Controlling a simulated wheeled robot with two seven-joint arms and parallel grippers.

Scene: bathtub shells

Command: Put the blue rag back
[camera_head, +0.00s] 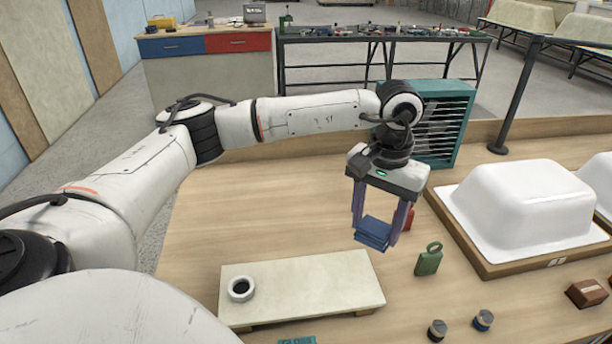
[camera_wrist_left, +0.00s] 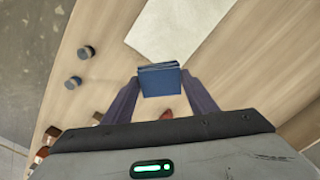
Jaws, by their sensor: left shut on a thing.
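The blue rag (camera_head: 373,231) is a folded blue block between the fingers of my left gripper (camera_head: 376,226). In the left wrist view the blue rag (camera_wrist_left: 160,80) sits between the two purple fingertips of the left gripper (camera_wrist_left: 161,88). The left gripper is shut on it and points down over the wooden table (camera_head: 250,205). It looks held above the table, right of and behind the pale slab (camera_head: 320,285); the exact height is hard to tell. My right gripper is in neither view.
A green tag-like block (camera_head: 428,260) stands right of the gripper, and a red item (camera_head: 408,219) is partly hidden behind it. A white tub shell (camera_head: 530,205) is at the right. A teal slatted crate (camera_head: 440,125) stands behind. Two small jars (camera_head: 437,330) (camera_head: 483,320) are in front.

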